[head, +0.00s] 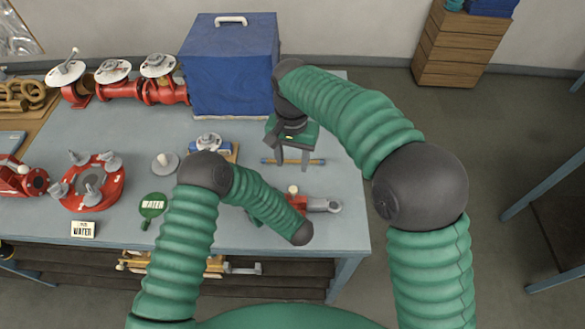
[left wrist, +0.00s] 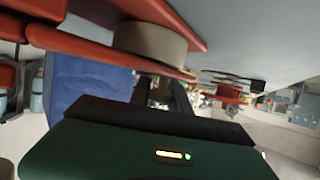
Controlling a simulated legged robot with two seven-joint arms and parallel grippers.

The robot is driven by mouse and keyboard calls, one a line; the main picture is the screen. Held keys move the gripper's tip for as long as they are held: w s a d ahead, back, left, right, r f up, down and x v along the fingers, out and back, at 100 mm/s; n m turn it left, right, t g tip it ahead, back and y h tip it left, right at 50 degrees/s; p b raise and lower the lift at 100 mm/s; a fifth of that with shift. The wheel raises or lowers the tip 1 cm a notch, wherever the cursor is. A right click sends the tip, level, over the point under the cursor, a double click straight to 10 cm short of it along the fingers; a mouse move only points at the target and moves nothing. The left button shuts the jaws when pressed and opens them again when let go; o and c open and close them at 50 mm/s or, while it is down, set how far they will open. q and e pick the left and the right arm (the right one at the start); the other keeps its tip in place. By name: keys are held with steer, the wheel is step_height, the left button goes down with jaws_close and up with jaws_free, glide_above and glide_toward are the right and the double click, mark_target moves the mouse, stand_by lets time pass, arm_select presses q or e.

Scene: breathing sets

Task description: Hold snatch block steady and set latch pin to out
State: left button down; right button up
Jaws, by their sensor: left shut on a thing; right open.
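The snatch block lies near the front right of the bench, a red body (head: 299,203) with a grey eye end pointing right. A cream knob (head: 293,189) stands at its far side; I cannot tell whether this is the latch pin. In the left wrist view its red cheek plates (left wrist: 85,47) and grey sheave (left wrist: 150,42) are close overhead. My left gripper (left wrist: 163,90) is shut on the snatch block; my forearm hides the grip in the head view. My right gripper (head: 292,158) is open and empty, pointing down beyond the block, above a thin rod.
The blue-and-orange rod (head: 312,162) lies beneath my right gripper. A blue covered box (head: 230,75) stands behind. The bench's right edge is close.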

arm_select(q)
steer(key=shift+f, duration=0.15)
steer(key=c, duration=1.2)
jaws_free()
steer(key=shift+s, duration=0.1)
steer(key=shift+o, duration=0.3)
steer(key=shift+a, duration=0.1)
